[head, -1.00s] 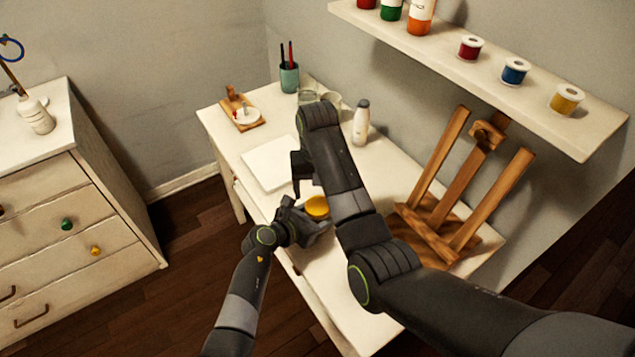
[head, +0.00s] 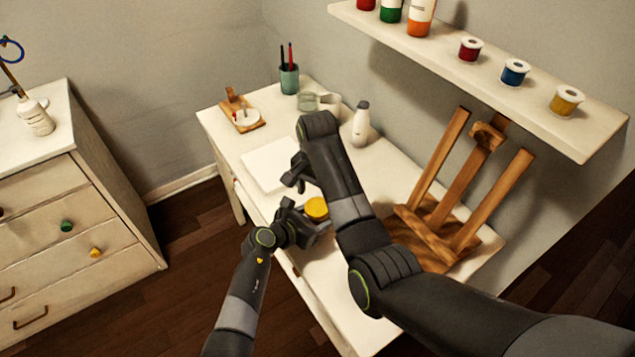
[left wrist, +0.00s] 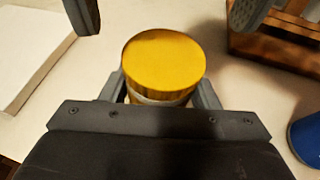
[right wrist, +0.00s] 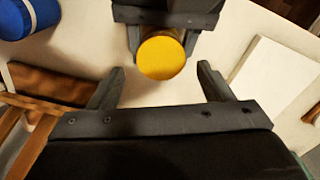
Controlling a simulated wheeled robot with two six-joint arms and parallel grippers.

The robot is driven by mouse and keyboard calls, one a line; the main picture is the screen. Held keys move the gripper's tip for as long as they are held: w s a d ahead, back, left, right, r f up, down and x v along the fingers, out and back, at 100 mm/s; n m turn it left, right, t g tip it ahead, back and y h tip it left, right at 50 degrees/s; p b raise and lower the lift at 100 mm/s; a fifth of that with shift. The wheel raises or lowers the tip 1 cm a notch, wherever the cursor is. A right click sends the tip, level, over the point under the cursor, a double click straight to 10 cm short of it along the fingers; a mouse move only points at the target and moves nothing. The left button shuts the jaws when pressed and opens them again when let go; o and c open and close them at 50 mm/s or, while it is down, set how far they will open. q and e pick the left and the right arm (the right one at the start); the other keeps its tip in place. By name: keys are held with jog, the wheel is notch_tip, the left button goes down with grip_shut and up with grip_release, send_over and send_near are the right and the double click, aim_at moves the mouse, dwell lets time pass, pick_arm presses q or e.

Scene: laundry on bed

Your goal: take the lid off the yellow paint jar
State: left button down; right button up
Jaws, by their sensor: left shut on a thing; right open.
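The yellow paint jar (head: 317,208) has its yellow lid (left wrist: 163,60) on; a strip of its paler body (left wrist: 160,100) shows below. My left gripper (left wrist: 162,92) is shut around the jar's body, below the lid, near the desk's front edge. In the right wrist view the lid (right wrist: 161,56) lies just beyond my open right fingers. My right gripper (right wrist: 160,72) is empty and faces the jar with a finger to either side of its line. In the head view the right gripper (head: 298,178) is up and left of the jar.
A blue jar (left wrist: 306,140) stands near the yellow one, hidden by my right arm in the head view. A white pad (head: 268,165) lies on the desk to the left. A wooden easel (head: 455,205) stands to the right, and a white bottle (head: 361,125) behind.

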aim_at(318, 206)
jog(key=shift+f, duration=1.8)
jog(key=c, duration=1)
jog(key=n, duration=0.5)
pick_arm(q)
jog(key=shift+a, duration=0.1)
pick_arm(e)
jog(key=n, duration=0.6)
jog(key=shift+d, duration=0.1)
jog(key=n, duration=0.6)
jog(key=shift+w, duration=0.1)
jog(key=n, duration=0.6)
jog(key=shift+r, duration=0.1)
jog(key=shift+r, duration=0.1)
